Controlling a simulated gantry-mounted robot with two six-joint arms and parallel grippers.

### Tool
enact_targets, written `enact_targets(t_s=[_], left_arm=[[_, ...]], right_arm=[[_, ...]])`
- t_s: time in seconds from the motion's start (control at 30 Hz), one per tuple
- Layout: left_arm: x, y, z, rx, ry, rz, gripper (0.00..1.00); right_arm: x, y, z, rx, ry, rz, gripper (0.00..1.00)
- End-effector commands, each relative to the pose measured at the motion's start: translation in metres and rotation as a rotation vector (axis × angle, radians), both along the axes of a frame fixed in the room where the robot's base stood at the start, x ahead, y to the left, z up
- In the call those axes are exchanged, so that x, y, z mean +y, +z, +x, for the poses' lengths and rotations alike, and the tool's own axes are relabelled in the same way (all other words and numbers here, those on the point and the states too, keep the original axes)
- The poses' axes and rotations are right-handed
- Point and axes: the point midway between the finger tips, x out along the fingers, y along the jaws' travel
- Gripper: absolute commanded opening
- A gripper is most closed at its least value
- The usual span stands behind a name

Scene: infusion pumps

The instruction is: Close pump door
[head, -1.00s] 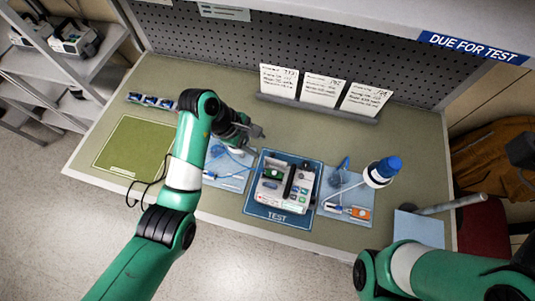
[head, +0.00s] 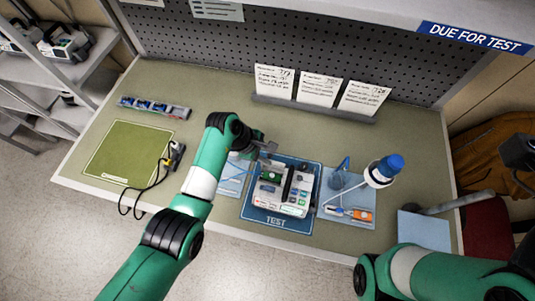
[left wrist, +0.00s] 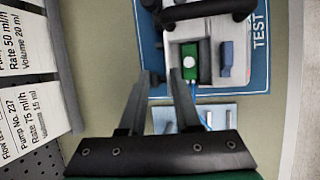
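The infusion pump (head: 270,198) sits on the blue TEST mat (head: 275,222), with a dark bar across its top. I cannot clearly make out the door's position. My left gripper (head: 269,149) is above the pump's back left corner. Its two fingers (left wrist: 165,78) are apart with nothing between them, beside the recess. My right arm enters at lower right; its gripper is not clearly visible.
A blue tray with tubing (head: 233,185) lies left of the pump, partly behind my left arm. A blue-capped bottle (head: 381,172) stands on the right tray (head: 357,197). A green mat (head: 125,150) lies far left. Cards (head: 319,90) stand behind. The bench between cards and pump is clear.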

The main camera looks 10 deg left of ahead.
Motion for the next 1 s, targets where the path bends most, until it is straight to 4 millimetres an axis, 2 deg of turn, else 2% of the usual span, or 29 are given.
enact_targets(t_s=[0.03,0.13,0.77,1.0], left_arm=[[0.0,0.0,0.0,0.0,0.0,0.0,0.17],[0.0,0.0,0.0,0.0,0.0,0.0,0.0],[0.0,0.0,-0.001,-0.01,0.001,-0.001,0.0],[0.001,0.002,-0.003,-0.035,0.001,-0.003,0.0]], right_arm=[[0.0,0.0,0.0,0.0,0.0,0.0,0.5],[0.0,0.0,0.0,0.0,0.0,0.0,0.5],[0.0,0.004,0.0,0.0,0.0,0.0,0.5],[0.0,0.014,0.0,0.0,0.0,0.0,0.5]])
